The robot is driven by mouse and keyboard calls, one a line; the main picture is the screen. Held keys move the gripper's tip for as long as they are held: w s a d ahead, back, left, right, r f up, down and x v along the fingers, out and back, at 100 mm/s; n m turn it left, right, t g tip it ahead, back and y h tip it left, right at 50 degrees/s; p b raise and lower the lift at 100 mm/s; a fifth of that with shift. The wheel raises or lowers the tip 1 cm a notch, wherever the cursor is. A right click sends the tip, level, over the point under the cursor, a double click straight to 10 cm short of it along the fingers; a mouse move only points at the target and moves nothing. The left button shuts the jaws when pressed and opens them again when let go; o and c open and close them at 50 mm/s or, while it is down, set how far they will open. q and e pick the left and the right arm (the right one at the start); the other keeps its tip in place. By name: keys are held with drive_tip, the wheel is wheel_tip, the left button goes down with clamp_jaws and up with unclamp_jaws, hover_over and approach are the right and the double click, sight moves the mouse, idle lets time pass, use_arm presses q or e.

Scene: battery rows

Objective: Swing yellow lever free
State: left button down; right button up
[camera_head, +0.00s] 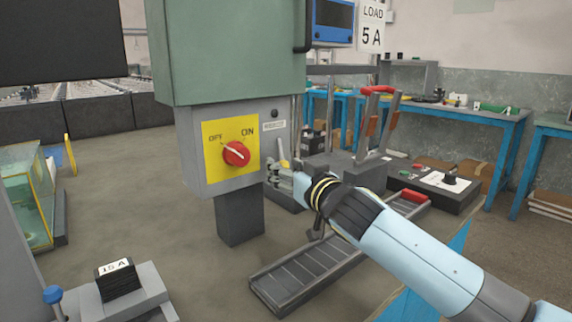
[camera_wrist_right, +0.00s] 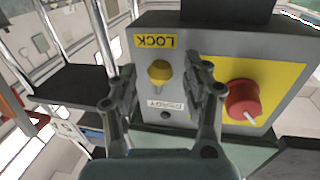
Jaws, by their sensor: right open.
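The yellow lever (camera_wrist_right: 160,72) shows its rounded end on the grey switch box in the right wrist view, beside the yellow LOCK label (camera_wrist_right: 155,41). In the head view the lever (camera_head: 283,150) is a small pale yellow piece at the right side of the box. My right gripper (camera_wrist_right: 163,92) is open, with one finger on each side of the lever in the picture. Whether the fingers touch it, I cannot tell. In the head view the right gripper (camera_head: 283,176) is at the box's right side. My left gripper is in neither view.
The switch box (camera_head: 222,187) has a red rotary knob (camera_head: 236,153) on a yellow ON/OFF plate. It stands on a dark post (camera_head: 239,218). A grey tray (camera_head: 308,272) lies below my right arm. Blue tables (camera_head: 480,130) stand at the back right.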

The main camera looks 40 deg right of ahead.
drive_tip(key=shift+w, duration=0.3)
clamp_jaws()
drive_tip(key=shift+d+f+n+b, duration=0.3)
drive_tip(key=shift+n+b, duration=0.4)
drive_tip(key=shift+b, duration=0.2)
drive_tip(key=shift+d+r+n, duration=0.2)
drive_tip(key=shift+d+n, duration=0.05)
drive_tip(key=shift+n, duration=0.35)
unclamp_jaws()
